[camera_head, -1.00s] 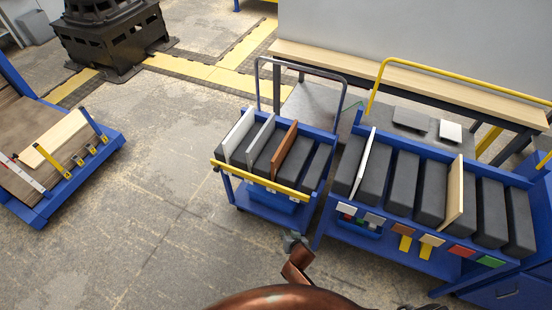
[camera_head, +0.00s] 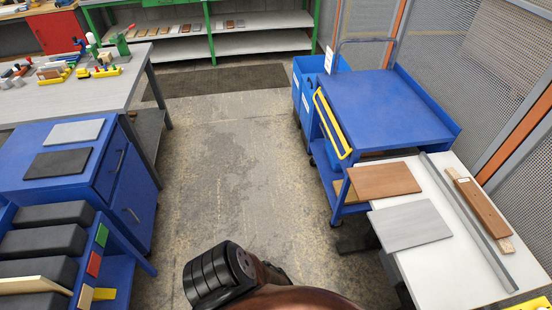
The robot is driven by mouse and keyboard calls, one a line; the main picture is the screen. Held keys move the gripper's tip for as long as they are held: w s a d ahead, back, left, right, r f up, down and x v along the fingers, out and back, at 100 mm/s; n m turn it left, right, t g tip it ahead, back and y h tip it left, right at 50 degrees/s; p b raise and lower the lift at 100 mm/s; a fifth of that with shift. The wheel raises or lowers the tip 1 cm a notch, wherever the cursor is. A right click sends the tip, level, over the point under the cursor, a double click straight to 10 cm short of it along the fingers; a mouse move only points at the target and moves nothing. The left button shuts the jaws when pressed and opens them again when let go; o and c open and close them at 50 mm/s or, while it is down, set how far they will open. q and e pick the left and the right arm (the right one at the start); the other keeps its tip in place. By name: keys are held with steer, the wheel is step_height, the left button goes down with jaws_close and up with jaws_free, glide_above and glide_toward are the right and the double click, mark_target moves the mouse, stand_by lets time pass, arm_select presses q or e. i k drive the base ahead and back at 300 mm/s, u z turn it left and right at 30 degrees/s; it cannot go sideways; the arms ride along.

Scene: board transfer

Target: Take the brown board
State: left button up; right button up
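A flat brown board (camera_head: 384,180) lies at the left far edge of the white table (camera_head: 455,270) on the right. Its left part reaches towards the blue cart. A grey board (camera_head: 410,225) lies just in front of it. A narrower, redder-brown piece (camera_head: 481,206) rests on a pale strip at the table's right side. Neither of my grippers shows; only brown and black parts of my own body are at the bottom centre.
A blue cart (camera_head: 385,105) with a yellow handle stands beyond the white table. At left are a blue cabinet (camera_head: 135,175) with grey and black boards on top and a slotted rack (camera_head: 45,240). A long grey bar (camera_head: 468,222) crosses the white table. The central floor is open.

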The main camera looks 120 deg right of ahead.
mark_target(391, 181)
steer(key=z, duration=2.25)
steer(key=i, duration=0.35)
steer(key=z, duration=2.85)
steer(key=k, duration=0.5)
steer(key=z, duration=0.6)
steer(key=i, duration=0.45)
steer(key=u, duration=0.35)
